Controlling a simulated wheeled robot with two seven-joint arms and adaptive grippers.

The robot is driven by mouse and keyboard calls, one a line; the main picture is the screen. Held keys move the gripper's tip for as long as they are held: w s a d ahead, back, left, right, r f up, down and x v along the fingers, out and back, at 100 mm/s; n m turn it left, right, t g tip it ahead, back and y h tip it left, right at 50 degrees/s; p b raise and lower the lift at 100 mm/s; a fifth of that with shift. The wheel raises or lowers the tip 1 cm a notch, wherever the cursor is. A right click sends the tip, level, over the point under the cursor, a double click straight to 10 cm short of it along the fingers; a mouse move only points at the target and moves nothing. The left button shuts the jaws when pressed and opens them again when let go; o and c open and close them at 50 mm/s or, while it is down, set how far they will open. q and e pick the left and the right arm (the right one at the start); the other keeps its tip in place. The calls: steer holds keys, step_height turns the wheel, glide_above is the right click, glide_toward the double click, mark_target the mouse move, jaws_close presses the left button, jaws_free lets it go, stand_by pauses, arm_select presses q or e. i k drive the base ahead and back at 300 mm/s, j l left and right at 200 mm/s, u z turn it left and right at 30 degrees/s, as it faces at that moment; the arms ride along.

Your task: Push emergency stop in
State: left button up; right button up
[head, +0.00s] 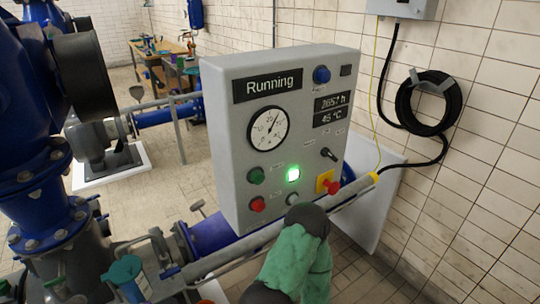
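The emergency stop (331,187) is a red mushroom knob on a yellow plate at the lower right of the grey control box's front face. The knob stands out from its plate; how far in it sits is too small to judge. Neither gripper's fingers show.
The grey control box (221,120) reads "Running" and has a lit green button (293,174), a red button (257,204), a gauge (268,130) and a black switch (328,154). A grey pipe (345,196) crosses below it. A black hose coil (428,103) hangs on the tiled wall at right.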

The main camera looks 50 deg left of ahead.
mark_target(333, 188)
steer(key=u, duration=0.75)
steer(key=i+j+u, duration=0.1)
steer(key=u, duration=0.2)
steer(key=i+j+u, duration=0.1)
steer(key=u, duration=0.25)
steer(key=j, duration=0.1)
